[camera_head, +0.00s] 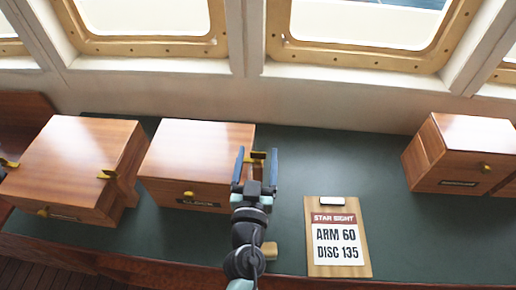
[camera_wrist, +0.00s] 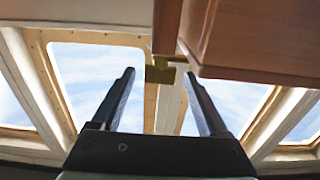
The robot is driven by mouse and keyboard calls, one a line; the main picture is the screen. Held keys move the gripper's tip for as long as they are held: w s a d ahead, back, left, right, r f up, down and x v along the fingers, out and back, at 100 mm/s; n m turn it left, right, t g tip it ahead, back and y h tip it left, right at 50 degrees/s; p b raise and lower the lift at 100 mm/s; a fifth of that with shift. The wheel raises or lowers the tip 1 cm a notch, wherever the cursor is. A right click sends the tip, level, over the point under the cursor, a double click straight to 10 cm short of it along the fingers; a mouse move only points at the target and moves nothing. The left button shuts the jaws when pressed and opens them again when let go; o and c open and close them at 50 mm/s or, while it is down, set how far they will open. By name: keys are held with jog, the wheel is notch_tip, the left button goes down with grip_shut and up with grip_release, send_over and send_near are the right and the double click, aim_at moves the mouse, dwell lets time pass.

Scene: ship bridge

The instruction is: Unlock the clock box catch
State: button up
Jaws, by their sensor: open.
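The clock box (camera_head: 195,150) is a wooden box with a dark name plate (camera_head: 197,203) and a small brass knob (camera_head: 189,194) on its front. A brass catch (camera_head: 258,156) shows at its right side, partly hidden by my gripper (camera_head: 257,153). My gripper is open, with one dark finger on each side of the catch in the head view. In the wrist view, the brass catch (camera_wrist: 160,73) appears between the two fingertips, with a gap on both sides. The wooden box (camera_wrist: 255,40) fills the upper right there. I cannot tell the depth between fingertips and catch.
Another wooden box (camera_head: 75,165) with brass fittings stands close on the left. A third box (camera_head: 465,150) stands at the far right. A clipboard (camera_head: 338,237) reading "ARM 60, DISC 135" lies right of my arm. The green counter (camera_head: 340,165) behind it is clear.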

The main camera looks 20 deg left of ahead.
jog(key=shift+w+a, duration=0.2)
jog(key=shift+w, duration=0.5)
jog(key=shift+c, duration=0.3)
grip_shut()
